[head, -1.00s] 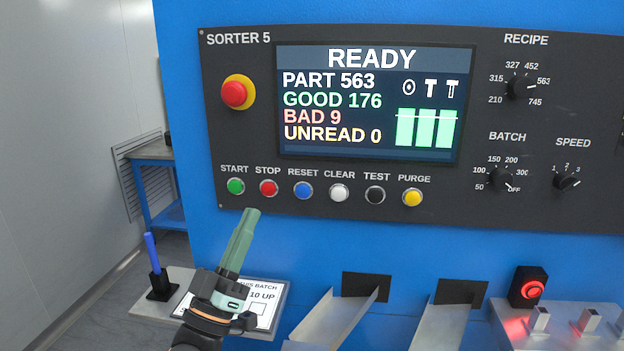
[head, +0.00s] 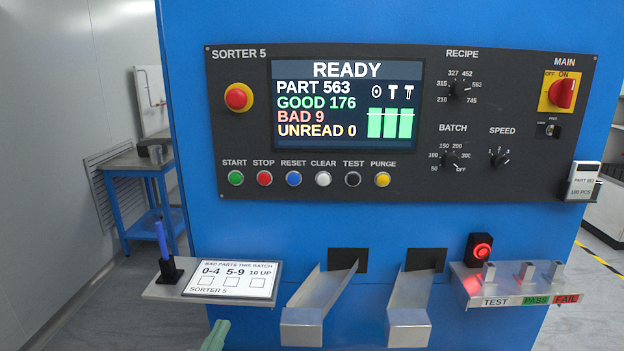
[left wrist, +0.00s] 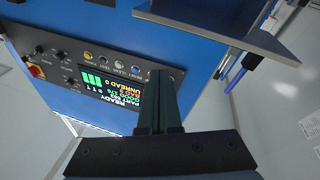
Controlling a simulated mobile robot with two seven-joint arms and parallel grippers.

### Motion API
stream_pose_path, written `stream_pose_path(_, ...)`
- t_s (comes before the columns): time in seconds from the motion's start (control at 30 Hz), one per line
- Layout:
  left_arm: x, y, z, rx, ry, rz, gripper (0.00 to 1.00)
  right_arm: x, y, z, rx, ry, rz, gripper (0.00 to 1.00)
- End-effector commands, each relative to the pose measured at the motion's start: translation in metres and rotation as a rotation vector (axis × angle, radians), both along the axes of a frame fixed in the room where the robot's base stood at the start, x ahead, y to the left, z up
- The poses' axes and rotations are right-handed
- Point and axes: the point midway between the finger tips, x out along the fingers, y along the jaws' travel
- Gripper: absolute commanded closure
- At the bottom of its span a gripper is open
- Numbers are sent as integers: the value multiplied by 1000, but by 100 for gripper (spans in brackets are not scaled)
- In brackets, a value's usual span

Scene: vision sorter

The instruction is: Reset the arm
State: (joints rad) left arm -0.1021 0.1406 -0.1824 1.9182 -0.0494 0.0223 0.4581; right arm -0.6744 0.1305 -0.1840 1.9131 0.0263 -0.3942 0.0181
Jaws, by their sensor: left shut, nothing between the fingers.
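My left gripper (head: 215,336) shows only as green fingertips at the bottom edge of the head view, below the card shelf. In the left wrist view its fingers (left wrist: 162,100) are together with nothing between them, pointing toward the sorter panel and apart from it. The panel (head: 225,120) shows a screen (head: 342,105) reading READY, PART 563, GOOD 176, BAD 9, UNREAD 0. A row of buttons runs below it, START (head: 236,178) to PURGE (head: 382,180). My right gripper is in neither view.
A shelf at lower left holds a blue pen (head: 162,240) in a black holder and a card (head: 232,279) with empty boxes. Two metal chutes (head: 302,328) stick out beside it. A shelf marked TEST, PASS, FAIL (head: 515,300) holds metal parts. A blue-legged table (head: 150,195) stands at left.

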Motion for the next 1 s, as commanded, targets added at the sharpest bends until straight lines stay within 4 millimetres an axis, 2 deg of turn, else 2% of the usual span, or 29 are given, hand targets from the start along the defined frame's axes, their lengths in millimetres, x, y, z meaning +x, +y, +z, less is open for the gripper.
stream_pose_path(0.03,-13,1,-38,36,97,12,100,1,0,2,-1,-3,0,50)
stream_pose_path(0.1,-34,2,-86,99,227,23,100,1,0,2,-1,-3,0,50)
stream_pose_path(0.17,-56,3,-127,154,339,26,100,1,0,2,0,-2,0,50)
stream_pose_path(0.2,-73,3,-152,191,412,23,100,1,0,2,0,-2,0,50)
stream_pose_path(0.3,-120,4,-208,278,585,5,100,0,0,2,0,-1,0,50)
stream_pose_path(0.4,-165,5,-249,351,724,-23,100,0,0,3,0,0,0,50)
stream_pose_path(0.5,-200,5,-275,401,822,-51,100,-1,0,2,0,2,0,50)
stream_pose_path(0.63,-225,5,-291,436,887,-75,100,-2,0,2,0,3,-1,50)
stream_pose_path(1.0,-230,5,-294,442,899,-79,100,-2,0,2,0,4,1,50)
